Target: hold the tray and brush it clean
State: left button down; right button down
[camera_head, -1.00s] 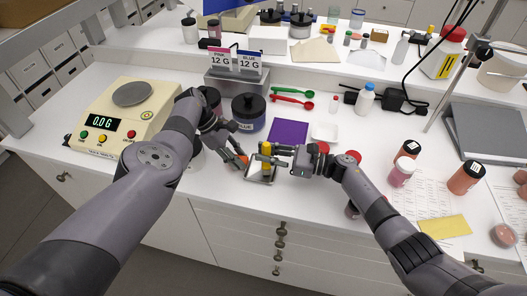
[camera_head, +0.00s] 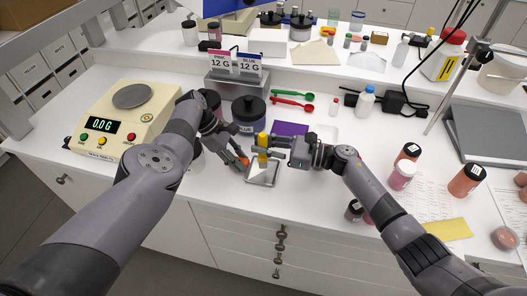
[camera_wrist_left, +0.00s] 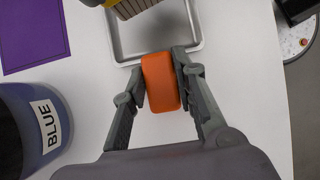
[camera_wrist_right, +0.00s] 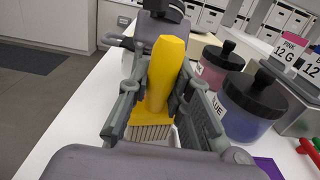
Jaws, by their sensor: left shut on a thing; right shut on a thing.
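The small metal tray (camera_head: 264,174) lies on the white counter near its front edge. Its orange grip (camera_wrist_left: 160,82) is between the fingers of my left gripper (camera_wrist_left: 161,80), which is shut on it. In the head view my left gripper (camera_head: 240,161) is at the tray's left side. My right gripper (camera_wrist_right: 160,98) is shut on the yellow brush (camera_wrist_right: 165,75). In the right wrist view its bristles (camera_wrist_right: 150,132) point down. In the left wrist view the bristles (camera_wrist_left: 135,7) show over the tray's far part. Whether they touch the tray cannot be told.
A dark-lidded BLUE jar (camera_head: 248,113) stands just behind the grippers, with a purple sheet (camera_head: 290,129) to its right. A scale (camera_head: 130,115) stands at left. Several orange- and pink-filled jars (camera_head: 466,180) stand at right. The counter's front edge is close to the tray.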

pick_arm(q)
jog(key=shift+s+a+f, duration=0.1)
jog(key=shift+f, duration=0.1)
pick_arm(e)
jog(key=shift+r, duration=0.15)
pick_arm(q)
jog(key=c, duration=1.8)
grip_release()
jog(key=o, duration=0.6)
jog(key=shift+w, duration=0.2)
pick_arm(e)
jog(key=shift+w, duration=0.2)
pick_arm(q)
jog(key=shift+r, duration=0.1)
jog(key=shift+w+a+r, duration=0.2)
jog(key=shift+a+r, duration=0.05)
jog(key=shift+r, duration=0.3)
jog(key=v, duration=1)
jog(key=shift+a+r, duration=0.15)
jog(key=shift+r, duration=0.1)
jog(key=shift+f, duration=0.1)
pick_arm(e)
jog(key=shift+s, duration=0.1)
